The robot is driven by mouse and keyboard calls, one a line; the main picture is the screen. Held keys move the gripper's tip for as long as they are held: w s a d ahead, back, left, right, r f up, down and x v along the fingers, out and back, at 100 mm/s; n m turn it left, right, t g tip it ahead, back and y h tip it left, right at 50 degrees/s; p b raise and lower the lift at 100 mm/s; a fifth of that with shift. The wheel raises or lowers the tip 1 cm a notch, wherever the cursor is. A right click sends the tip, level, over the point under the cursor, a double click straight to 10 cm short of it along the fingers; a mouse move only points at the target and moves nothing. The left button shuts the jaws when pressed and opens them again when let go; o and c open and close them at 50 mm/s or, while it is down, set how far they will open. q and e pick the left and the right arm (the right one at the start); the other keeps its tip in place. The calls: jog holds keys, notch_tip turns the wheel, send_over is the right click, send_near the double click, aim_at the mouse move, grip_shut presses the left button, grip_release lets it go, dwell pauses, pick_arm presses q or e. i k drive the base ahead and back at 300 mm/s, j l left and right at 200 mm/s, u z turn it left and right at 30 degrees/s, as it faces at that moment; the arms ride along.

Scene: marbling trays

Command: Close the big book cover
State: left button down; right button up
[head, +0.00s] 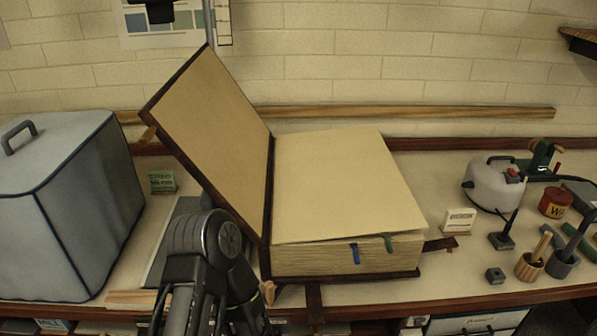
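The big book (335,185) lies on the bench with its thick block of cream pages facing up. Its cover (212,125), tan inside with a dark brown edge, stands raised and leans to the left of the spine. Blue and green ribbon ends hang over the front page edges. One of my arms rises from the bottom edge in front of the cover's lower left part and hides some of it. I cannot make out a gripper on this arm. No right gripper shows.
A large grey-blue covered box (65,215) with a handle stands left of the cover. A small green sign (162,182) is between them. Right of the book are a small white sign (459,221), a white kettle-like pot (490,186) and several small tools. A wooden rail runs along the wall behind.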

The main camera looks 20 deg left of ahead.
aim_at(201, 114)
jog(key=k+j, duration=0.15)
jog(key=j, duration=0.25)
jog(key=k+j+u, duration=0.1)
jog(key=j, duration=0.3)
jog(key=k+j, duration=0.15)
jog(key=j, duration=0.25)
jog(key=k+j+u, duration=0.1)
jog(key=j, duration=0.3)
jog(key=k+j, duration=0.1)
jog(key=j, duration=0.3)
jog(key=k+u, duration=0.05)
